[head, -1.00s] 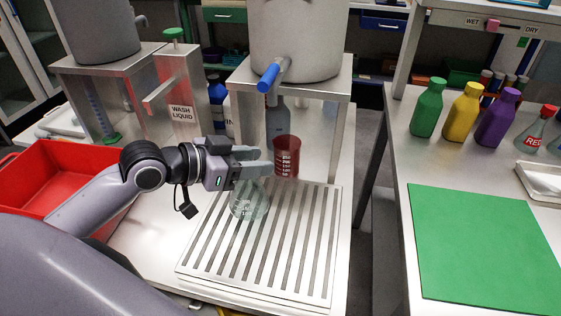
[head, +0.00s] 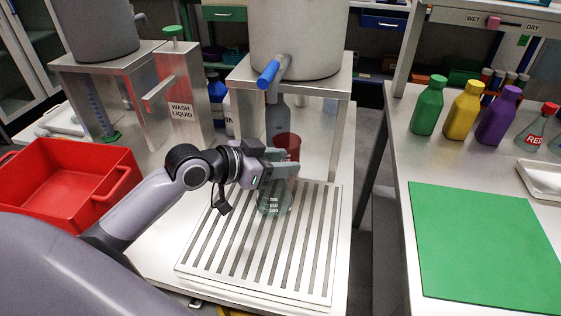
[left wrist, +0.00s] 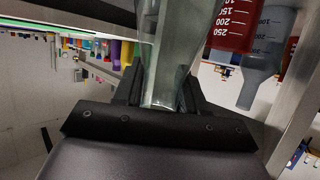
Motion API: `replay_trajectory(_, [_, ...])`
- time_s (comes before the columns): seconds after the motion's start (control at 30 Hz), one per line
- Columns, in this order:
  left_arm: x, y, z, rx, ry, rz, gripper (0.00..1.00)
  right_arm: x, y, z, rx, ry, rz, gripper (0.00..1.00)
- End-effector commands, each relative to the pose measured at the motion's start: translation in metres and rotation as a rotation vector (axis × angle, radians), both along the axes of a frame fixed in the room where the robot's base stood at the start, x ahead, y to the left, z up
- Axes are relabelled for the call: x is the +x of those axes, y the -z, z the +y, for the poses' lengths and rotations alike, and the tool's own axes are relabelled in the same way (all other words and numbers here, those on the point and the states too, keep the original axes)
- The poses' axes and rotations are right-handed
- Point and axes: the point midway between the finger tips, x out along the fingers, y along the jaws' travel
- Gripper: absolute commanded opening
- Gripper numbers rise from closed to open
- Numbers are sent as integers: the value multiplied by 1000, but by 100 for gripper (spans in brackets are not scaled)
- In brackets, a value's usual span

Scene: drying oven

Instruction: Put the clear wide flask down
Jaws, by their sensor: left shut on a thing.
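The clear wide flask (head: 272,203) is in my left gripper (head: 288,168), over the slatted drain rack (head: 215,250) in the head view. My left gripper is shut on its neck, and the flask hangs upright below the fingers. I cannot tell whether its base touches the slats. In the left wrist view the clear glass (left wrist: 165,60) runs up from between the dark fingers (left wrist: 160,92). My right gripper is not in view.
A red beaker (head: 288,143) and a grey bottle (head: 278,118) stand just behind the gripper, under the tank with the blue tap (head: 268,74). A red bin (head: 65,180) is at left. A green mat (head: 480,240) lies on the right table. The rack's front and right are clear.

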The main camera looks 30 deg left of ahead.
Motion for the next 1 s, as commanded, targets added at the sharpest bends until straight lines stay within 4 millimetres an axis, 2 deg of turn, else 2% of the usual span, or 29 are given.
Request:
replay_trajectory(0.23, [0,3,0,0,0,0,0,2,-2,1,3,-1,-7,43])
replay_trajectory(0.27, [0,2,0,0,0,0,50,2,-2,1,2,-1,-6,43])
replay_trajectory(0.3, [0,2,0,0,0,0,63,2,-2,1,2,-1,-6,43])
replay_trajectory(0.33, [0,2,0,0,0,0,66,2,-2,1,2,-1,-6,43])
replay_trajectory(0.7, [-1,-2,1,1,-1,-1,66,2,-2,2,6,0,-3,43])
replay_trajectory(1.0, [-36,-17,22,4,-1,2,66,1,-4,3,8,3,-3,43])
